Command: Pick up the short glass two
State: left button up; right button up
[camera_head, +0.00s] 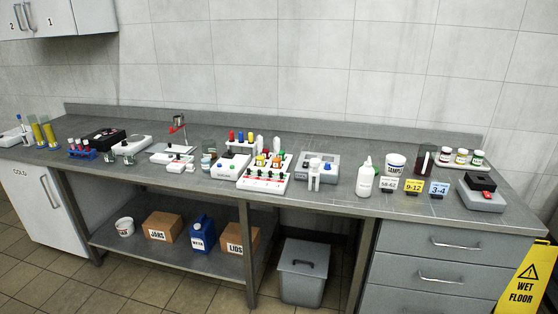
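Neither of my grippers shows in the head view. No item carries a readable label naming it short glass two, so I cannot tell which one it is. A clear, dark-looking glass vessel (209,146) stands near the middle-left of the grey bench. A small jar (206,163) stands just in front of it. A taller glass with dark red contents (425,160) stands at the right. Small greenish vessels (129,158) stand at the left in front of a white device, too small to make out clearly.
The grey bench (330,205) runs across the view, crowded with devices and racks. A white bottle (365,178), a white tub (395,166) and number signs (413,186) stand right of centre. A yellow wet-floor sign (524,283) stands at the right. A grey bin (302,275) stands below.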

aim_at(260, 156)
jog(key=i+j+z, duration=0.1)
jog(key=z, duration=0.3)
jog(key=j+z, duration=0.45)
jog(key=i+j+z, duration=0.1)
jog(key=z, duration=0.3)
